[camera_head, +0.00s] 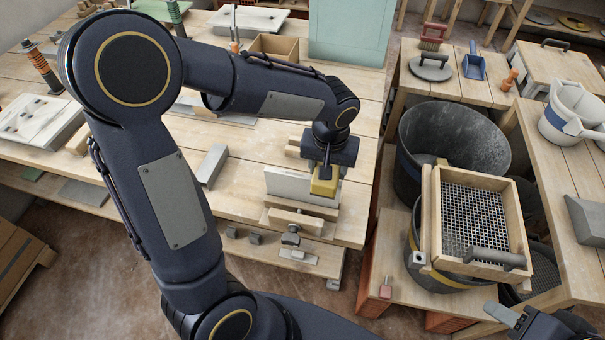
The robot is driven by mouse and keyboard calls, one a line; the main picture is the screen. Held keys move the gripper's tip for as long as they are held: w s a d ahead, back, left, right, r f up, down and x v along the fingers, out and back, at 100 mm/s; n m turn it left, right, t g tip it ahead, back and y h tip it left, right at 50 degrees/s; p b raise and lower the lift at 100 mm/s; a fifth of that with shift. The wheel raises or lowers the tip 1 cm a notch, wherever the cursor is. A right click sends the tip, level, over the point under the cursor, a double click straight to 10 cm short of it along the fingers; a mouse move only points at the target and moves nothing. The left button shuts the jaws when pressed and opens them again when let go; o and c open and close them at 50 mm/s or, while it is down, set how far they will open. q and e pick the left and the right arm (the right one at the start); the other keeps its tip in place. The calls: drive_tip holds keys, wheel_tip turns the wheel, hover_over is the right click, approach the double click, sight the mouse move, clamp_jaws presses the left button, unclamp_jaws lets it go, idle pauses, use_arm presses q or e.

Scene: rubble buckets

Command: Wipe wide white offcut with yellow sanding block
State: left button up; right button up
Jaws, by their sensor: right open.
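The wide white offcut (290,186) is a pale upright board at the front edge of the workbench, above a wooden clamp. The yellow sanding block (325,184) is at the right end of its face, seemingly against it; I cannot tell if they touch. My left gripper (327,168) points down over the block and appears shut on it; its fingertips are mostly hidden by the gripper body and the block. My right gripper (502,318) is open and empty at the bottom right, below the sieve, partly cut off by the frame.
My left arm crosses the workbench (240,205). A grey metal bar (213,165) lies left of the offcut. To the right stand dark buckets (455,138), one topped by a wooden-framed sieve (472,222). A gap separates the benches.

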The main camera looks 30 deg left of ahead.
use_arm(q)
drive_tip(key=shift+r, duration=0.1)
use_arm(e)
drive_tip(key=shift+r, duration=0.1)
use_arm(q)
wheel_tip(320, 180, up, 4)
drive_tip(key=p, duration=0.3)
use_arm(e)
wheel_tip(320, 180, up, 3)
drive_tip(key=shift+f, duration=0.2)
use_arm(q)
drive_tip(key=shift+s+a, duration=0.15)
drive_tip(key=shift+a, duration=0.15)
drive_tip(key=s+a+r, duration=0.2)
drive_tip(key=s+a, duration=0.3)
drive_tip(key=a, duration=0.2)
drive_tip(key=shift+s+a+r, duration=0.15)
drive_tip(key=shift+a+r, duration=0.15)
drive_tip(key=shift+r, duration=0.05)
use_arm(e)
drive_tip(key=shift+s+a, duration=0.2)
drive_tip(key=shift+a, duration=0.6)
